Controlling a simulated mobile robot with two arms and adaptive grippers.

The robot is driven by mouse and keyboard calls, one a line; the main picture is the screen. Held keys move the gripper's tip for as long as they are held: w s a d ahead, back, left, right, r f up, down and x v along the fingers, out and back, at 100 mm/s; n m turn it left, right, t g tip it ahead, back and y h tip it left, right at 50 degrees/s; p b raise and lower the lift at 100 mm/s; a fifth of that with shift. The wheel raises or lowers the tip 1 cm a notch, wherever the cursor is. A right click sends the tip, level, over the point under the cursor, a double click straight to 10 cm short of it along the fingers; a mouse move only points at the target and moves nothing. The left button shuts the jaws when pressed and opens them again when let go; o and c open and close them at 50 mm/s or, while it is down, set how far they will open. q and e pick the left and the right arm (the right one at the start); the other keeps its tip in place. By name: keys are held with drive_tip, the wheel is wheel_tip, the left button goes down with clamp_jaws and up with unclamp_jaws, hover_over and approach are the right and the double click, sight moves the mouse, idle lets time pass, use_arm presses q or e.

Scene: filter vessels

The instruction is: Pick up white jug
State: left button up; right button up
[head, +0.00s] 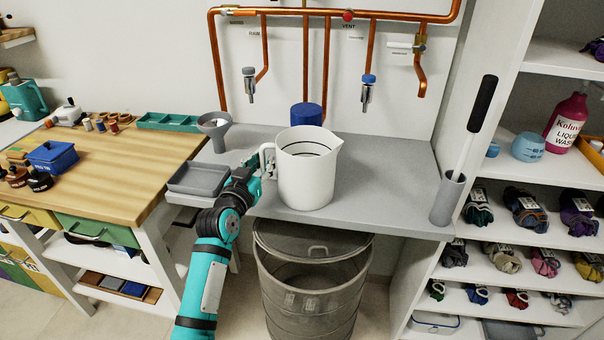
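The white jug (308,172) stands upright on the grey counter in the middle of the head view, its spout to the right and its handle (265,150) to the left. My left gripper (262,167) is at the jug's handle, coming in from the lower left. Its fingers overlap the handle in the picture, and the small gap there does not show whether they are closed on it. The jug's base appears to rest on the counter. My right gripper is not in view.
On the grey counter (385,185) are a grey funnel (214,126), a grey tray (198,180), a blue cylinder (306,114) behind the jug, and a grey holder (448,198) with a black-handled tool. Copper pipes (326,60) run above. A bin (312,285) stands below.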

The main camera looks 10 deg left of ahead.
use_arm(q)
clamp_jaws()
drive_tip(key=shift+r, duration=0.1)
idle(0.3)
